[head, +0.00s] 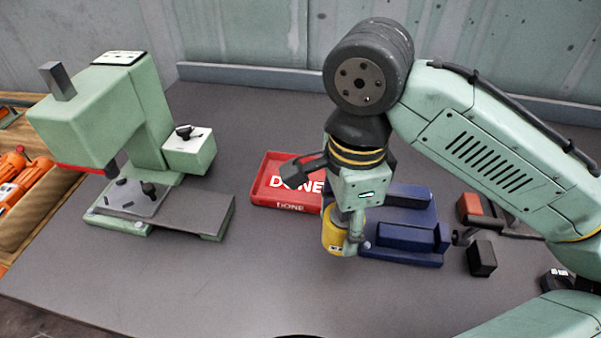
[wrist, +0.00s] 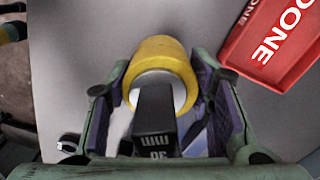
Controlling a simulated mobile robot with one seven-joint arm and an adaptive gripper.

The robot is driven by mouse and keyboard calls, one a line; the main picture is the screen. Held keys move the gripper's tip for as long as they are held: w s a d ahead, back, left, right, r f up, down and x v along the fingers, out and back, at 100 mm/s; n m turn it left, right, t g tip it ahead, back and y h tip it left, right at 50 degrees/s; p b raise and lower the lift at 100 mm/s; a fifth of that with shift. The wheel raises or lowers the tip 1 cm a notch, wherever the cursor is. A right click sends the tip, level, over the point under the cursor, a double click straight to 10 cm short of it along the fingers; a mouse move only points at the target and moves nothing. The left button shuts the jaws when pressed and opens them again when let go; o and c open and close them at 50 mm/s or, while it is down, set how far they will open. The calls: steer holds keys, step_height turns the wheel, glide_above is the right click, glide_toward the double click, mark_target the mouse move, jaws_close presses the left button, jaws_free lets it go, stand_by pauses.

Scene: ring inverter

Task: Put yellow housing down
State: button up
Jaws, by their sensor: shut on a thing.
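The yellow housing (head: 332,236) is a short round piece with a pale face, held at my gripper's fingers in front of the blue fixture. My gripper (head: 347,232) points down and is shut on it. In the wrist view the yellow housing (wrist: 162,58) sits between the two fingers of my gripper (wrist: 165,90). A black block (wrist: 154,118) with white marks covers part of its pale face. The housing's underside is hidden, so I cannot tell whether it touches the table.
A red tray marked DONE (head: 270,189) lies left behind my gripper. The dark blue fixture (head: 405,255) is just right of it. A green press (head: 135,115) stands at the left. A black block (head: 481,258) and a vise-like tool (head: 510,222) are at the right. The grey table (head: 230,285) is clear in front.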

steer(key=w+a+b, duration=0.1)
steer(key=w, duration=0.4)
steer(key=w+a+f+b, duration=0.1)
steer(key=w, duration=0.4)
steer(key=w+a+b, duration=0.1)
steer(key=w, duration=0.4)
steer(key=shift+w+a+f, duration=0.2)
steer(key=shift+a, duration=0.1)
step_height(320, 180, down, 4)
steer(key=b, duration=0.4)
steer(key=shift+r, duration=0.25)
steer(key=shift+f, duration=0.15)
steer(key=o, duration=1.4)
step_height(320, 180, up, 12)
steer(key=shift+r, duration=0.15)
